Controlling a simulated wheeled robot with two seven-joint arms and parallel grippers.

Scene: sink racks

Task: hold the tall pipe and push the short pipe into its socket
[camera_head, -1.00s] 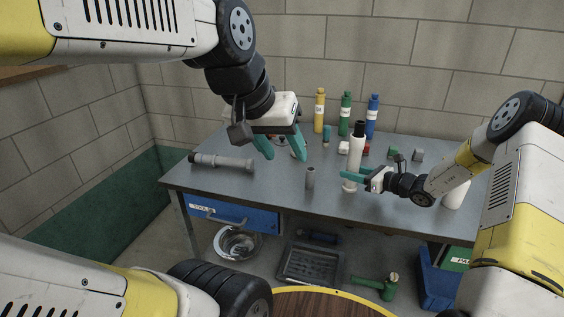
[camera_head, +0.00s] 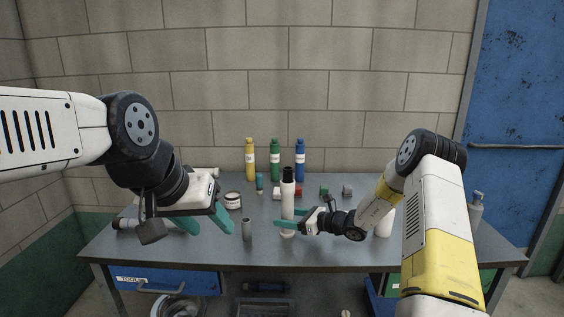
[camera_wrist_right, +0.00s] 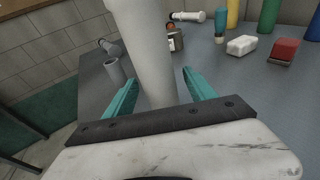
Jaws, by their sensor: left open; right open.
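The tall pipe (camera_head: 288,199), white with a black top, stands upright on the bench; it also fills the middle of the right wrist view (camera_wrist_right: 143,45). My right gripper (camera_head: 280,218) is open, with its teal fingers on either side of the tall pipe low on its length. Contact cannot be told. A short grey pipe (camera_head: 247,230) stands upright to its left, and shows left of the tall pipe in the right wrist view (camera_wrist_right: 115,70). My left gripper (camera_head: 214,230) is open and empty, left of the short pipe. I cannot make out a separate socket.
Yellow (camera_head: 250,160), green (camera_head: 275,160) and blue (camera_head: 300,160) bottles stand at the back. A grey pipe (camera_head: 127,223) lies at the left, partly behind my left gripper. Small blocks (camera_head: 324,190) lie right of the tall pipe. The bench's front edge is clear.

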